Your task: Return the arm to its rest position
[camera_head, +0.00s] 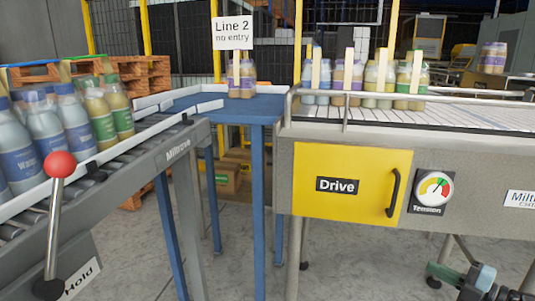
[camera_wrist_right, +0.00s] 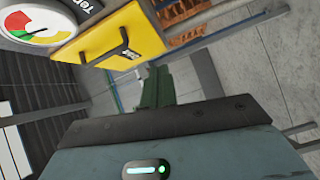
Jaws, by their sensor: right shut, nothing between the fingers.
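My right arm enters the head view at the bottom right corner, and its gripper (camera_head: 436,270) shows there with dark green fingers. The gripper is low in front of the grey machine, below the tension gauge (camera_head: 433,190). In the right wrist view the green fingers (camera_wrist_right: 157,85) are together with nothing between them. My left arm and gripper are not in view.
A yellow Drive door (camera_head: 350,183) with a black handle is on the machine's front. A roller conveyor (camera_head: 110,180) with bottles and a red-knobbed Hold lever (camera_head: 58,165) stand at left. A blue table (camera_head: 258,108) stands between. Bare floor lies below.

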